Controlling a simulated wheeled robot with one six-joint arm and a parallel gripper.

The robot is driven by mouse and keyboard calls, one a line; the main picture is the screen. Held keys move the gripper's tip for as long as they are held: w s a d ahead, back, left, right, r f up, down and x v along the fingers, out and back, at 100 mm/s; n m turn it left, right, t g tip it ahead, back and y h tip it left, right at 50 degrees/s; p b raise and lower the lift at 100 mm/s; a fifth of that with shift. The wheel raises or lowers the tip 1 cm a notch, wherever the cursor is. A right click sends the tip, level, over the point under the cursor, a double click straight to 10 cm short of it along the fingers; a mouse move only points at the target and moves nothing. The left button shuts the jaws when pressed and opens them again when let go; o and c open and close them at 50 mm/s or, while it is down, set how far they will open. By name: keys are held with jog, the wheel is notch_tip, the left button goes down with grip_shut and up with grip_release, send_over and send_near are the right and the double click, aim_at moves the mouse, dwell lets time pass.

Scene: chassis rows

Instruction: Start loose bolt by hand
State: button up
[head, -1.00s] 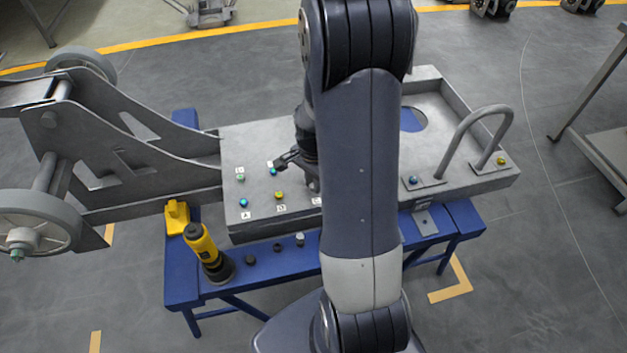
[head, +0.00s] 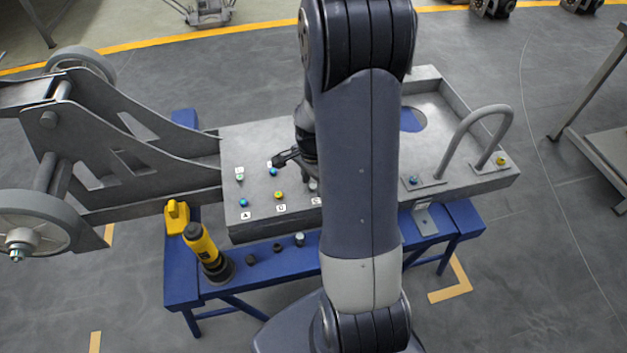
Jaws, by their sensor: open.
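The grey chassis plate (head: 262,150) lies on a blue bench. Its near left part has small coloured bolt heads beside labels: a green one (head: 240,177), a blue one (head: 273,172), another blue one (head: 243,202) by label A and a yellow one (head: 279,195). A grey upright piece (head: 313,185), perhaps a bolt, stands near another label, partly hidden by my arm. My gripper (head: 288,159) is open above the plate, just behind the blue bolt at the back. My arm hides part of the gripper, and I cannot tell whether it touches anything.
A yellow power tool (head: 203,247) stands on the blue bench (head: 185,280), left of several small sockets (head: 277,247). A curved handle (head: 476,125) rises from the plate's right end. A wheeled frame (head: 130,160) adjoins its left end.

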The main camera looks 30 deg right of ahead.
notch_tip(320, 180, up, 11)
jog(key=p, duration=0.1)
dwell(0.4)
jog(key=shift+f, duration=0.15)
notch_tip(320, 180, down, 11)
jog(key=shift+b, duration=0.55)
jog(key=shift+n, duration=1.9)
